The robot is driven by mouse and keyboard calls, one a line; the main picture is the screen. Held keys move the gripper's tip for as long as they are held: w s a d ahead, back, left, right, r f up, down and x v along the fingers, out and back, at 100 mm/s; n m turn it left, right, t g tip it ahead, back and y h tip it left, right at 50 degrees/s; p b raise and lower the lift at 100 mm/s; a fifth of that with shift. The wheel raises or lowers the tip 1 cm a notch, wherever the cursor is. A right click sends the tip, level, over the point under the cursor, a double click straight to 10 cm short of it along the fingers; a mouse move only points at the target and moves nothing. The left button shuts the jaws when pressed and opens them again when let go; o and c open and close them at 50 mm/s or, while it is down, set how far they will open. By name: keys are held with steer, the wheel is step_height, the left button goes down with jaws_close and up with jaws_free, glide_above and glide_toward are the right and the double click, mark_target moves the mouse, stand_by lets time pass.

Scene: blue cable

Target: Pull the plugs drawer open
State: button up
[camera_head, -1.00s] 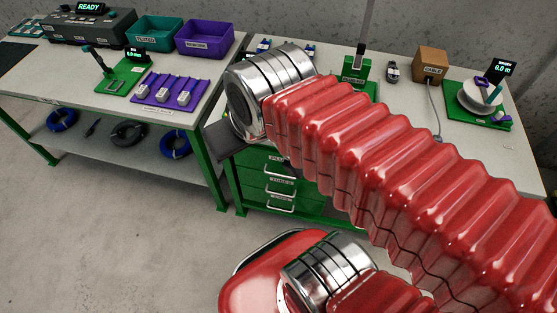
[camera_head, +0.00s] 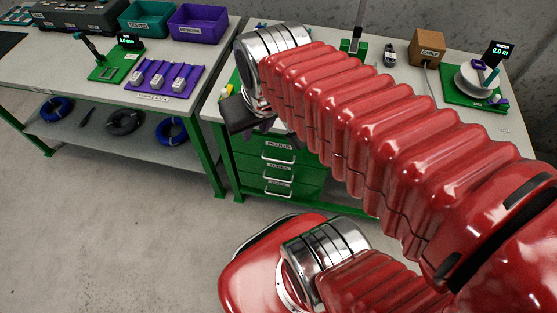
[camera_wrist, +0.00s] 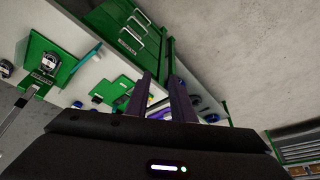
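The plugs drawer (camera_head: 300,157) is the top one in the green drawer unit under the right bench. It looks shut, with its PLUGS label and silver bar handle (camera_head: 278,160) in plain sight. My gripper (camera_head: 268,128) is at the unit's upper left, above and left of that handle, and its fingers are partly hidden by my wrist. In the wrist view, the two dark purple fingers of my gripper (camera_wrist: 161,75) stand apart with nothing between them. The drawer fronts (camera_wrist: 115,22) show tilted beyond the fingertips, up and to the left. The fingers look clear of the handles.
Two more handled drawers (camera_head: 300,178) sit below. The right bench (camera_head: 405,85) carries a cable box (camera_head: 427,47) and a green reel stand (camera_head: 470,90). The left bench (camera_head: 60,65) stands beside it. Open floor (camera_head: 120,230) lies in front.

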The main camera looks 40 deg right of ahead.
steer(key=d+f+m+g, duration=0.1)
steer(key=d+f, duration=0.1)
steer(key=d+f+m+g, duration=0.1)
steer(key=f, duration=0.1)
steer(key=d+f, duration=0.2)
steer(key=shift+s+d+f+m+g, duration=0.2)
steer(key=shift+d+f+m+g, duration=0.15)
steer(key=shift+m+g, duration=0.05)
steer(key=shift+c, duration=0.5)
steer(key=s+d+f+m+g+y, duration=0.2)
steer(key=d+f+m+y, duration=0.15)
steer(key=f, duration=0.35)
steer(key=m+t+y, duration=0.3)
steer(key=m+t, duration=0.9)
steer(key=t, duration=0.3)
glide_toward(279, 161)
steer(key=v, duration=0.3)
steer(key=shift+s+d+f, duration=0.15)
steer(key=shift+d+f, duration=0.1)
steer(key=shift+d, duration=0.05)
steer(key=shift+x, duration=6.95)
